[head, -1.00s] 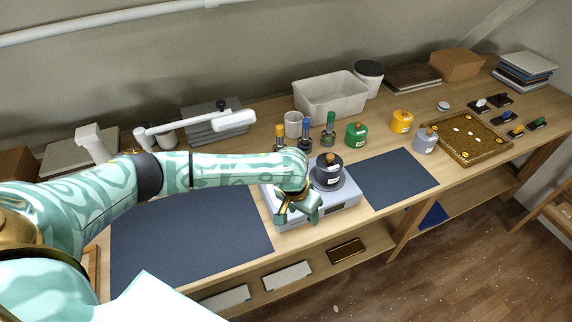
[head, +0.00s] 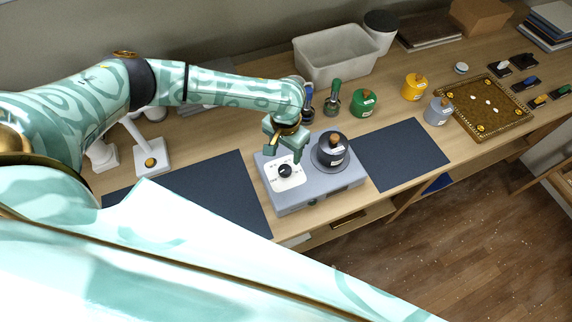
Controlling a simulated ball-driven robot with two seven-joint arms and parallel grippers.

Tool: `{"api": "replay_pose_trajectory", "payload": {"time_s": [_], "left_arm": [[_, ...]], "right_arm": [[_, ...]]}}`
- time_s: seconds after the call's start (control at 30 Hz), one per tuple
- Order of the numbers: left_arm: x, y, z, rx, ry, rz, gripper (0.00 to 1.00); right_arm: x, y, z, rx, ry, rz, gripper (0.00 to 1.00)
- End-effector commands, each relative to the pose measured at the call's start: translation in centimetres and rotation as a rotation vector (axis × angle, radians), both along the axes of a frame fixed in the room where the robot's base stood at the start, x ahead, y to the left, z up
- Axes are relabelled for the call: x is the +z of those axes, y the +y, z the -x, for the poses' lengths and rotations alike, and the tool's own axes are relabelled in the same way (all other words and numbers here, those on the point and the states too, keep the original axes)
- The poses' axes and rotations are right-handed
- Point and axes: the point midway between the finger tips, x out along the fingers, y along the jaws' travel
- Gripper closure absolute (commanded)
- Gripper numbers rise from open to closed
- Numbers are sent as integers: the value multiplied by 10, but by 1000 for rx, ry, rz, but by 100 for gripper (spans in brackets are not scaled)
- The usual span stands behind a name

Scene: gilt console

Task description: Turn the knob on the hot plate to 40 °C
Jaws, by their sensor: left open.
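The hot plate (head: 302,202) is a grey box on the wooden bench. Its black knob (head: 285,171) sits on a white dial face with small marks on the left part of its top; the marks are too small to read. A dark lidded jar (head: 332,151) stands on the round plate on its right part. My left gripper (head: 285,152) is open, above and just behind the knob, pointing down. It appears apart from the knob and holds nothing. My right gripper is not in view.
Dark mats (head: 404,155) lie on both sides of the hot plate. Green (head: 363,103), yellow (head: 414,87) and grey (head: 438,111) jars stand to the right, near a gilt tray (head: 448,94). A pale bin (head: 337,55) stands behind. A lamp base (head: 151,157) is at left.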

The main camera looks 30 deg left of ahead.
Motion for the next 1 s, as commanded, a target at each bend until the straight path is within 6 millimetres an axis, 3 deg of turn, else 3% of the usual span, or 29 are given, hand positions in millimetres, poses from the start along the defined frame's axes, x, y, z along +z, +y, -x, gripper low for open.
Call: {"api": "replay_pose_trajectory", "payload": {"time_s": [0.1,0.3,0.5,0.77,0.93,1.0], "left_arm": [[-35,0,1,1,2,-1,43],[-71,0,0,0,1,-1,43],[-86,0,0,0,0,0,43],[-87,0,0,0,-1,0,43],[-87,0,0,0,-1,0,85],[-87,0,0,0,-1,0,88]], "right_arm": [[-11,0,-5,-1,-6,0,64],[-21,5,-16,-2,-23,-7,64],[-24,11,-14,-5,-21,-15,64],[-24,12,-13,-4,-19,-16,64],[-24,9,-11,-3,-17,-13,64],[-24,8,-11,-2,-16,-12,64]]}}
